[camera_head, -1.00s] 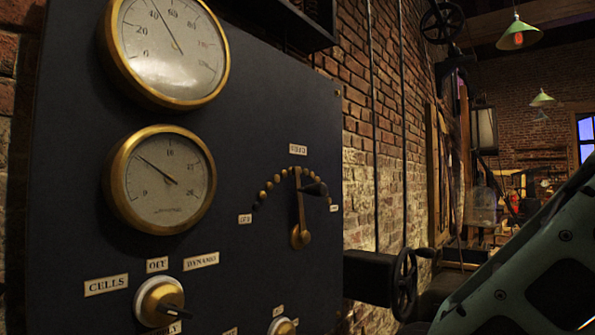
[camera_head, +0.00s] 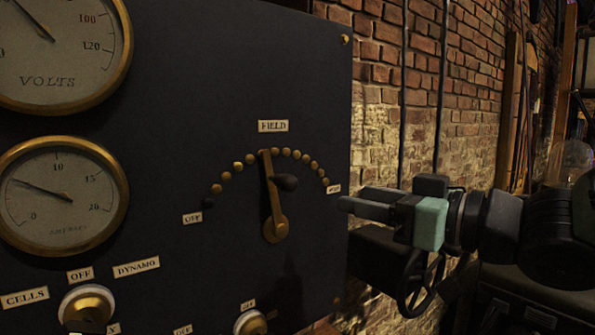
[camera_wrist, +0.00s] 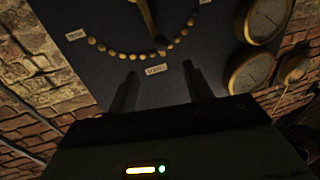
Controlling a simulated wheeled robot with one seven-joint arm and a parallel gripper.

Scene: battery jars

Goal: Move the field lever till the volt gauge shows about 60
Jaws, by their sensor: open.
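The field lever (camera_head: 271,195) is a brass arm on the dark panel, pointing nearly straight up and slightly left, with a black knob (camera_head: 287,183). Its tip is at the top of an arc of brass studs, just under the FIELD label. The volt gauge (camera_head: 55,50) is at upper left, cut off by the picture's top; its needle slants up-left and its tip is out of view. My gripper (camera_head: 358,206) is right of the lever, apart from it. In the wrist view my gripper (camera_wrist: 160,88) is open and empty, with the knob (camera_wrist: 160,42) beyond the fingertips.
The ampere gauge (camera_head: 60,195) reads about 5. A selector knob (camera_head: 86,306) labelled CELLS, OFF and DYNAMO is below it, and another knob (camera_head: 250,322) is at bottom centre. A handwheel (camera_head: 420,283) is beneath my gripper. The panel face between gripper and lever is clear.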

